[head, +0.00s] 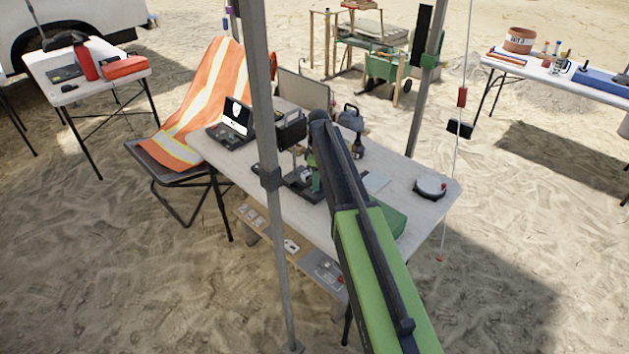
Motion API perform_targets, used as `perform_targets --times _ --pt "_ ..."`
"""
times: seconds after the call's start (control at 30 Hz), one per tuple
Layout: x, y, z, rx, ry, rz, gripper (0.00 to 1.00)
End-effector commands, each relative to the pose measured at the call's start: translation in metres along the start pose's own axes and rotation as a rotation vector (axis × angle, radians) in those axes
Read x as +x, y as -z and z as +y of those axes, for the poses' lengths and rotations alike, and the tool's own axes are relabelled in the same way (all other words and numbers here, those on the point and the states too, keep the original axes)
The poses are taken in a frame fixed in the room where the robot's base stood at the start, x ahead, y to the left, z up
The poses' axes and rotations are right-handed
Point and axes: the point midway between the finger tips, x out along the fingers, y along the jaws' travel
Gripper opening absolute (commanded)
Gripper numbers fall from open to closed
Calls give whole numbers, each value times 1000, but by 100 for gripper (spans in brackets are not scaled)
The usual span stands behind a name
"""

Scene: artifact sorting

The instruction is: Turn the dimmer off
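I cannot make out for certain which thing is the dimmer. Small devices show on the light panel (287,243) below the table's front edge, including a white one (291,246) and a grey plate with a red spot (329,273). A round white-topped device with a dark and red rim (430,187) sits at the table's right end. My green and black arm reaches up from the bottom right over the table. My gripper (320,122) is at its far end; its fingers cannot be made out. Nothing held is visible. My arm hides part of the tabletop.
A cord with a red piece (462,97) hangs at the right. Open sand lies in front.

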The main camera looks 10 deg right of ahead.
Motion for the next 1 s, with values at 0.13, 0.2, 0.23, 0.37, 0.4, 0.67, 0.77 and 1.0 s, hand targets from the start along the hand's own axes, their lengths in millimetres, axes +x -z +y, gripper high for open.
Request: perform_targets --times 0.13,0.2,0.23,0.37,0.4,0.67,0.77,1.0 --pt "0 0 0 1 0 -1 47" --pt "0 -1 0 1 0 -1 47" --pt "0 -1 0 1 0 -1 47" --pt "-2 -1 0 1 0 -1 47" --pt "-4 -1 0 1 0 -1 47" --pt "-41 -1 0 2 0 -1 47" --pt "-64 -1 0 1 0 -1 47" --pt "-120 -1 -1 1 0 -1 47"
